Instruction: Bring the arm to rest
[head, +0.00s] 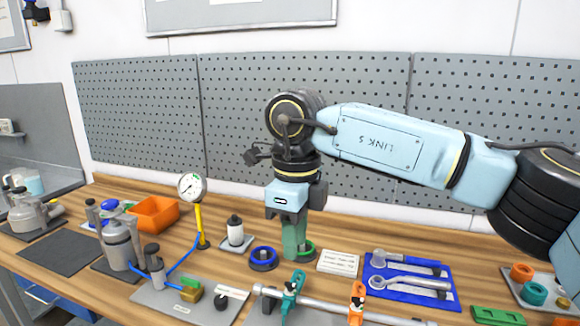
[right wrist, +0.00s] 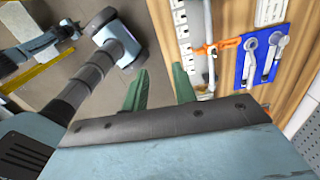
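My right arm comes in from the right in the head view, bent, with its right gripper (head: 294,250) pointing down over the wooden bench (head: 215,275). Its green fingers appear in front of a green ring (head: 309,249), next to a blue ring (head: 263,258); I cannot tell the gap to the bench. In the right wrist view the two fingertips of the right gripper (right wrist: 160,82) stand apart with nothing between them. The left gripper does not show in the head view.
A white label block (head: 338,262), a blue tool mat (head: 408,280) and a rail with clamps (head: 335,308) lie near the gripper. A gauge (head: 192,187), an orange bin (head: 153,214) and metal canisters stand left. A grey pegboard (head: 235,120) is behind.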

